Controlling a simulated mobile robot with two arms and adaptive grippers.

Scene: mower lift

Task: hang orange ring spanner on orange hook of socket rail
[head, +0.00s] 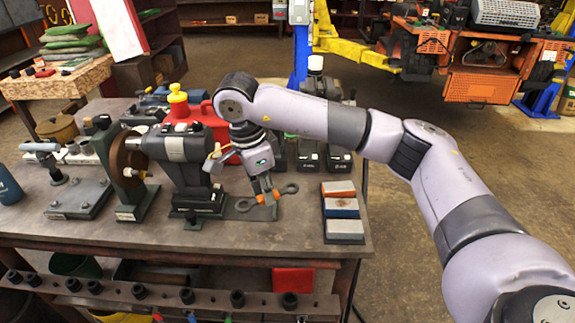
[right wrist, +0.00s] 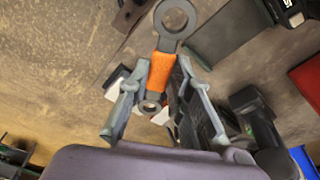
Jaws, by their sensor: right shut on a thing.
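The orange ring spanner (head: 289,189) is at the front right of the workbench, dark with a ring at each end and an orange middle. My right gripper (head: 268,198) points down and is shut on its orange middle. The right wrist view shows the spanner (right wrist: 161,72) between the fingers, its large ring beyond the tips. I cannot tell whether it touches the bench top. The socket rail (head: 120,290) runs along the bench front below the top, with several dark sockets. Small coloured pieces show under it at the picture's bottom edge; I cannot tell which is the orange hook. My left gripper is out of view.
The workbench (head: 150,238) holds a bench grinder (head: 185,155) left of my right gripper and several sharpening blocks (head: 342,208) to its right. A red can (head: 195,112) stands behind. The bench's front strip is clear. A red box (head: 292,280) is below the top.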

